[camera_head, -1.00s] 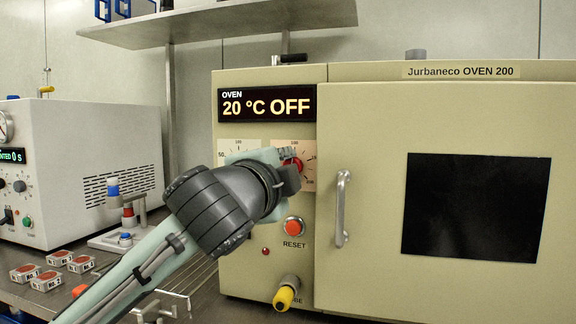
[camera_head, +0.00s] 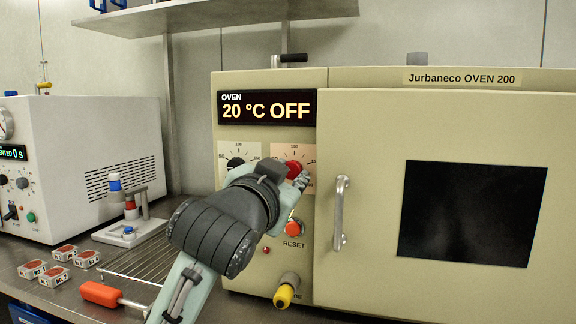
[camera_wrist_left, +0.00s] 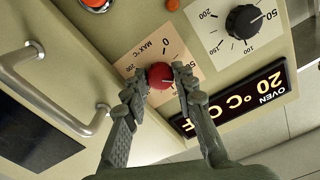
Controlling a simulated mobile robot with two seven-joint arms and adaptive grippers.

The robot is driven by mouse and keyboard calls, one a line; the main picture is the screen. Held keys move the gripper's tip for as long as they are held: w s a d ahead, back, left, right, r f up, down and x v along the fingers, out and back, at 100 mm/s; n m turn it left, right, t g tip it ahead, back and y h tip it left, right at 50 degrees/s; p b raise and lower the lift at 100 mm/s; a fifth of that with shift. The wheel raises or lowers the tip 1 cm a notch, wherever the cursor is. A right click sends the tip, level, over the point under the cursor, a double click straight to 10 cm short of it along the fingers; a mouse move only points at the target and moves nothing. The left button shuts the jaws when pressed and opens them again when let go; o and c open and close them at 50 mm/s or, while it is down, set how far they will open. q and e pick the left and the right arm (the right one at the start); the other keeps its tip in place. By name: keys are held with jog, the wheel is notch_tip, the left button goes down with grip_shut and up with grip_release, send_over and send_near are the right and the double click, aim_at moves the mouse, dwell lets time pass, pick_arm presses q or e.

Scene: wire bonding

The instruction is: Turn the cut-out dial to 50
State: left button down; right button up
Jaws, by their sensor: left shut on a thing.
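The cut-out dial is a round red knob (camera_head: 293,168) on a pale orange scale plate, on the oven's left panel below the display. In the left wrist view the red knob (camera_wrist_left: 160,75) sits between the two fingertips, and the plate's "MAX °C" print and 0 show beside it. My left gripper (camera_wrist_left: 157,80) is shut on the knob, one finger on each side. In the head view the gripper (camera_head: 287,178) reaches the knob from the lower left. The knob's pointer and part of its scale are hidden by the fingers. My right gripper is not in view.
A black dial (camera_head: 235,163) on a white scale sits left of the red one. The oven display (camera_head: 267,107) reads 20 °C OFF. The red RESET button (camera_head: 294,228) and door handle (camera_head: 341,212) are close to the gripper. A yellow-tipped part (camera_head: 284,296) protrudes below.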

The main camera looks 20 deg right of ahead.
pick_arm(q)
jog(key=shift+n, duration=1.2)
jog(key=shift+n+p, duration=0.35)
jog(key=shift+n, duration=0.35)
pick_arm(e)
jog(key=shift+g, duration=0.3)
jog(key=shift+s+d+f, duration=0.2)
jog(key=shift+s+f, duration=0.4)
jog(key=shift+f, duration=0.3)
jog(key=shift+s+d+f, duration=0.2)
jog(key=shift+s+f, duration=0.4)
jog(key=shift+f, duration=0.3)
pick_arm(q)
jog(key=c, duration=1.5)
grip_release()
jog(key=v, duration=1.2)
